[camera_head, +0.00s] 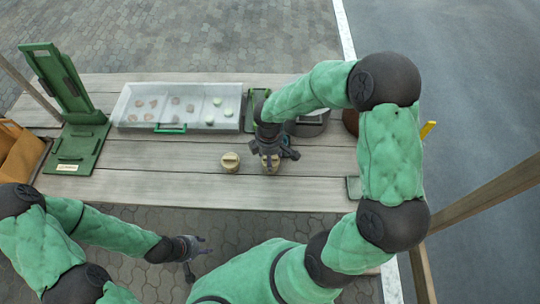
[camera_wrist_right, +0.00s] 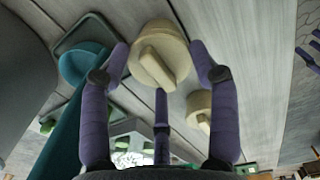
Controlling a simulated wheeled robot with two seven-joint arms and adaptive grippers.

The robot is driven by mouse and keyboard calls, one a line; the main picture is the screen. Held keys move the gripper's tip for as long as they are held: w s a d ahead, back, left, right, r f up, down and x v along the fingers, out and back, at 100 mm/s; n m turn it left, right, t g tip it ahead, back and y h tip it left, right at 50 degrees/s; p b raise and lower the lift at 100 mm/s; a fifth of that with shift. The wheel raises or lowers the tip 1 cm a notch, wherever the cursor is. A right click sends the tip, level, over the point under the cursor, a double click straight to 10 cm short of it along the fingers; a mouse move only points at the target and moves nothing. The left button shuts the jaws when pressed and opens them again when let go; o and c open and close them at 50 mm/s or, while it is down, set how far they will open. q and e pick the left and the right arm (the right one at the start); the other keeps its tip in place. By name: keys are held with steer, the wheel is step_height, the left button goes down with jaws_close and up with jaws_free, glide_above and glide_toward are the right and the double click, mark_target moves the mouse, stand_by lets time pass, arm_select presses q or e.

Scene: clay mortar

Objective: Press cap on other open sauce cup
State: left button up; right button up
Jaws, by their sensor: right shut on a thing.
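Two small round beige sauce cups stand near the front of the wooden table. The left sauce cup (camera_head: 230,163) has a cap with a raised ridge on top; it also shows in the right wrist view (camera_wrist_right: 199,108). My right gripper (camera_head: 271,157) points down over the other cup, which it mostly hides. Whether this cap is seated on the cup beneath is hidden. My left gripper (camera_head: 197,254) is empty, fingers spread, in front of the table.
A pale tray (camera_head: 165,126) with clay-coloured pieces and pale green round pieces lies at the back. A green stand (camera_head: 75,148) is at the left end. Dark containers (camera_head: 308,126) stand behind my right gripper. The table's front left is clear.

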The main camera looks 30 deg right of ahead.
steer(key=shift+f, duration=0.5)
stand_by(0.9)
steer(key=o, duration=0.8)
steer(key=shift+o, duration=1.2)
steer(key=shift+r, duration=0.2)
steer(key=shift+r+p, duration=2.45)
steer(key=shift+r, duration=0.4)
